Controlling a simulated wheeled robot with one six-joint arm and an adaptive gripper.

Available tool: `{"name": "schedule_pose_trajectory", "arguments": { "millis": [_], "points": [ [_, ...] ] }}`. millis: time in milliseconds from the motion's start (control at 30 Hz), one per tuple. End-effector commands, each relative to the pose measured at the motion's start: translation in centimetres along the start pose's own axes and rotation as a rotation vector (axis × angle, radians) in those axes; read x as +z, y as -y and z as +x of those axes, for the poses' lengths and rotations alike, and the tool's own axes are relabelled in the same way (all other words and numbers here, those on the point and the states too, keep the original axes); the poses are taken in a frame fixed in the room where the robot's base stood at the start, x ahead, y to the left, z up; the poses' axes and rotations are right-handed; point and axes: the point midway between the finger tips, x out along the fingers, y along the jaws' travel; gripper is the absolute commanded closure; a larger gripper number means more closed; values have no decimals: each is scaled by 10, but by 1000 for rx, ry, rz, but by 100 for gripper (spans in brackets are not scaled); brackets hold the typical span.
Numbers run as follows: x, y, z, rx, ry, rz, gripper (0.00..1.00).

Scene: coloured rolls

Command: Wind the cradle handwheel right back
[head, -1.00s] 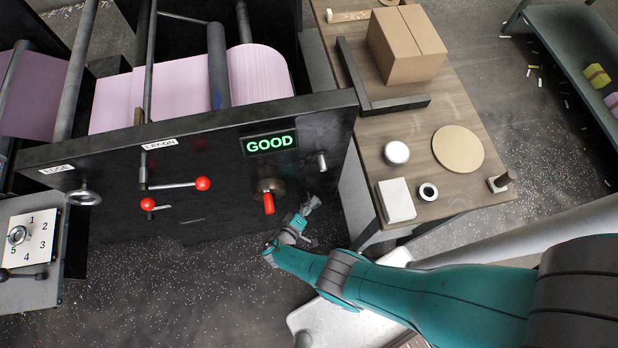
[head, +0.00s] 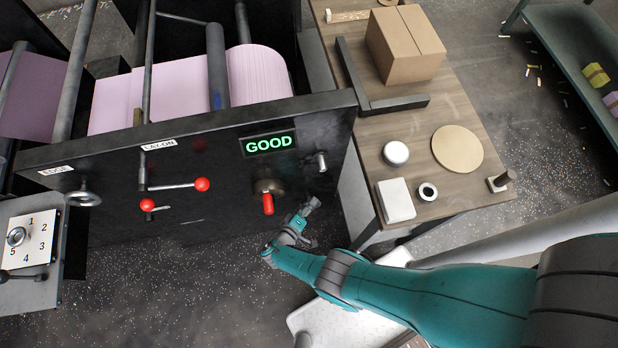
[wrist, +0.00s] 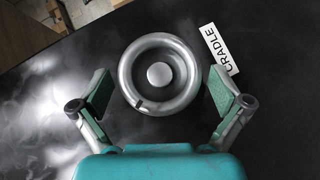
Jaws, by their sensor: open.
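The cradle handwheel (wrist: 160,74) is a grey metal ring with a round hub and a small dark mark on its lower left rim. It sits on a black panel beside a white CRADLE label (wrist: 219,48). My gripper (wrist: 162,88) is open, with one green-padded finger on each side of the wheel and a visible gap to the rim. In the head view my gripper (head: 308,222) is by the lower right part of the machine's front. I cannot make out the cradle handwheel clearly there.
The black machine front (head: 110,180) carries red-knobbed levers (head: 202,184), a red handle (head: 268,204), an EDGE handwheel (head: 84,197) and a lit GOOD display (head: 269,143). A wooden table (head: 455,105) with a carton (head: 405,45) and smaller items stands close on the right.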

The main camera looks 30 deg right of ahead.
Motion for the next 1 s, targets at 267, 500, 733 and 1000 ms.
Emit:
{"name": "schedule_pose_trajectory", "arguments": {
  "millis": [267, 500, 733, 1000],
  "points": [
    [1, 0, -31, -2, -4, 0, 0],
    [0, 1, -74, -2, -5, 0, 0],
    [0, 0, -106, -1, -2, 0, 0],
    [1, 0, -118, 0, 1, -1, 0]
  ]
}}
